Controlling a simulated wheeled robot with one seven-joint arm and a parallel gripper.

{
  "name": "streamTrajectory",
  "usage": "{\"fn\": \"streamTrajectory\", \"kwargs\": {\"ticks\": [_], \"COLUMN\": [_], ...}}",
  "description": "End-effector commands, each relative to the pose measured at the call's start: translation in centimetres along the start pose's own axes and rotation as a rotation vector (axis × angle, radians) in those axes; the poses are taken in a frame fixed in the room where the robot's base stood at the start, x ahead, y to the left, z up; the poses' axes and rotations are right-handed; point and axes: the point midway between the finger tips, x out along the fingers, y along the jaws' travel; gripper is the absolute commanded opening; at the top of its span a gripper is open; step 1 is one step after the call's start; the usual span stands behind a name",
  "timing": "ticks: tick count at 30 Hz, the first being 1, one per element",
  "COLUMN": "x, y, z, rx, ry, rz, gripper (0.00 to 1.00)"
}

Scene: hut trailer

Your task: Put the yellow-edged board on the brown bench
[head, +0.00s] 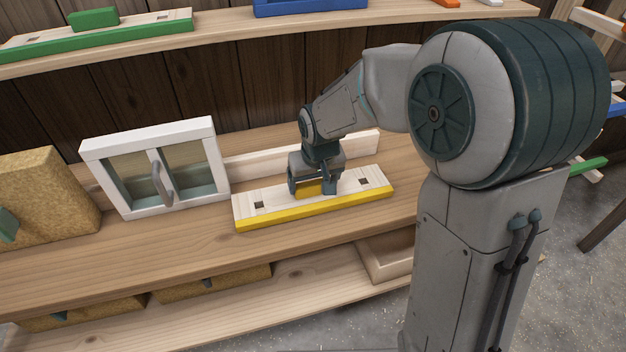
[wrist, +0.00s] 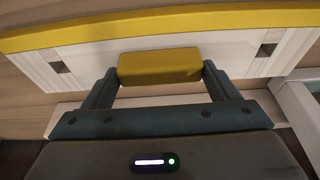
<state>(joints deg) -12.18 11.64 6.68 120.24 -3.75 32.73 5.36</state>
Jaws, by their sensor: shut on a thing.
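The yellow-edged board (head: 360,193) is pale wood with a yellow front edge, a yellow block handle in its middle and a dark square hole near each end. It lies on or just above the brown bench (head: 210,245); I cannot tell if it touches. My gripper (head: 314,191) is above the board's middle with its fingers shut on the yellow handle. In the wrist view the yellow handle (wrist: 160,67) sits between the two fingers of my gripper (wrist: 160,80), and the yellow edge runs along the top.
A white-framed window (head: 155,168) stands left of the board, with a tan block (head: 42,197) further left. A plain pale plank (head: 255,162) lies behind the board. An upper shelf (head: 215,45) holds a green-edged board (head: 100,35). A lower shelf (head: 225,310) holds more tan blocks.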

Motion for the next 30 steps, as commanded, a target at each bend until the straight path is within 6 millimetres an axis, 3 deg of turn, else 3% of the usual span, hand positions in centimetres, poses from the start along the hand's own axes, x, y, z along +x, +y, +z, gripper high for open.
{"fn": "streamTrajectory", "kwargs": {"ticks": [2, 3, 4, 11, 16, 30], "x": [0.3, 0.3, 0.2, 0.2, -0.9, -10.2], "y": [0.0, 0.0, 0.0, 0.0, 0.0, 0.0], "z": [0.1, 0.1, 0.1, 0.1, -0.1, -0.1], "rx": [0.0, 0.0, 0.0, 0.0, 0.0, 0.0], "ry": [0.002, 0.0, 0.0, 0.0, 0.003, 0.004], "rz": [0.0, 0.0, 0.0, 0.0, 0.0, 0.0], "gripper": [0.28, 0.9, 0.98, 1.0, 1.0, 1.0]}}
